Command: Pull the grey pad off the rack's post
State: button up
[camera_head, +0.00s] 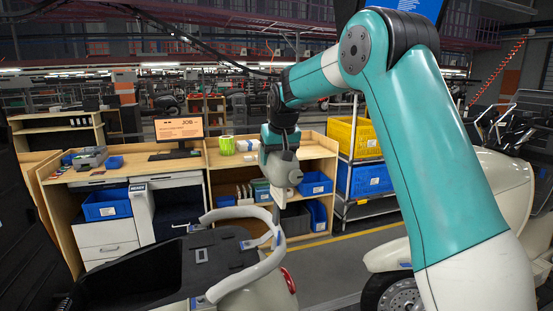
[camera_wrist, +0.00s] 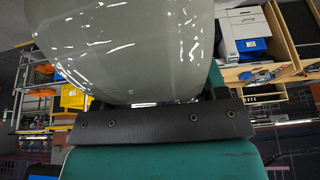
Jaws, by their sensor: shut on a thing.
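My gripper (camera_head: 276,212) points down in the head view, at the right end of the scooter's rack. It is shut on the grey pad (camera_head: 278,238), a small shape at its fingertips. The pad's outline is hard to tell from the light grey rail of the rack (camera_head: 238,284). The rack's post is not clearly visible, so I cannot tell whether the pad is still around it. In the wrist view a glossy grey rounded body and teal casing, apparently my own arm, fill the middle; fingertips and pad are hidden there.
Behind stand a wooden bench with a monitor (camera_head: 179,129), a blue bin (camera_head: 106,205) and a green-and-white roll (camera_head: 227,145). A shelf with a yellow crate (camera_head: 366,138) stands right. Open floor shows between bench and scooter.

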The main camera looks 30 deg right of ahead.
jog(key=shift+d+r, duration=0.15)
jog(key=shift+r, duration=1.35)
jog(key=shift+d+r, duration=0.1)
jog(key=shift+r, duration=1.4)
